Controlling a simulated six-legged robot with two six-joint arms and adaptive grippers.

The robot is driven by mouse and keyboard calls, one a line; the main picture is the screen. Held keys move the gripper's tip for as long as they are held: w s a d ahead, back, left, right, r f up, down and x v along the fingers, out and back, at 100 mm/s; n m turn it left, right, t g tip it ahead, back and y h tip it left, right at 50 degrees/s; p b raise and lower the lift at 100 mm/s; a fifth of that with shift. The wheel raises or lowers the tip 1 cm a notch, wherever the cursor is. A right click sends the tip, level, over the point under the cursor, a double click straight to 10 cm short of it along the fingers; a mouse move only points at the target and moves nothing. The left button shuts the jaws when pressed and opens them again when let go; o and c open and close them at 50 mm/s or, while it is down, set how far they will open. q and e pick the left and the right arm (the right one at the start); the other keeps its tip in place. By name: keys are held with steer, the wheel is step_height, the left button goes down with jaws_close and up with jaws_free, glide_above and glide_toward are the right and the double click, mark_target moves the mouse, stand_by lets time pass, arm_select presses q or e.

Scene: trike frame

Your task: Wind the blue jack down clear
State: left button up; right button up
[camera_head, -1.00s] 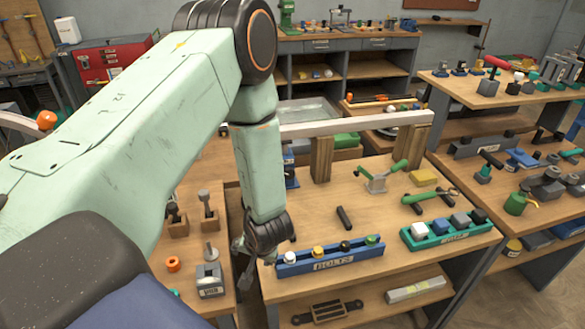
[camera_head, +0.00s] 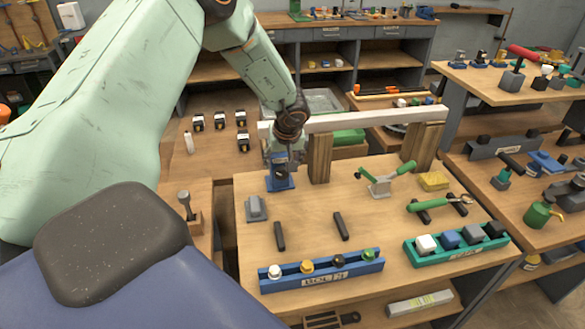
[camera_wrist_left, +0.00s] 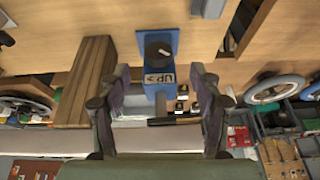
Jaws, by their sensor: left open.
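The blue jack (camera_head: 281,180) stands on the workbench beside the left wooden post, under the left end of the pale beam (camera_head: 365,119). In the left wrist view the jack (camera_wrist_left: 158,72) shows a dark round knob and a label reading "UP" with an arrow. My left gripper (camera_wrist_left: 158,112) is open, its fingers on either side of the jack's lower part in that picture, with gaps to both. In the head view my left gripper (camera_head: 285,150) is at the jack's top and partly hides it. I cannot tell whether the jack touches the beam. My right gripper is not in view.
Wooden posts (camera_head: 319,158) stand under the beam. A blue bolt rack (camera_head: 322,272) and a green tray (camera_head: 456,246) lie at the bench front. A green-handled clamp (camera_head: 382,182), dark bars and a grey block (camera_head: 256,209) lie between.

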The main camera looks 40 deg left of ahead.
mark_target(281, 170)
arm_select(q)
steer(key=shift+w+a+f, duration=0.4)
steer(key=shift+a+f, duration=0.15)
steer(key=shift+f, duration=0.1)
steer(key=shift+w+f, duration=0.2)
steer(key=shift+f, duration=0.8)
steer(key=x, duration=0.2)
steer(key=a+x, duration=0.1)
steer(key=x, duration=0.1)
steer(key=shift+w+r+b, duration=0.1)
steer(key=shift+b, duration=0.25)
steer(key=shift+d+r, duration=0.45)
steer(key=shift+d, duration=0.2)
steer(key=shift+a+f, duration=0.45)
steer(key=shift+a, duration=0.1)
steer(key=c, duration=0.6)
steer(key=shift+d+r, duration=0.15)
steer(key=shift+d, duration=0.15)
steer(key=c, duration=0.4)
steer(key=shift+a, duration=0.1)
steer(key=shift+c, duration=0.6)
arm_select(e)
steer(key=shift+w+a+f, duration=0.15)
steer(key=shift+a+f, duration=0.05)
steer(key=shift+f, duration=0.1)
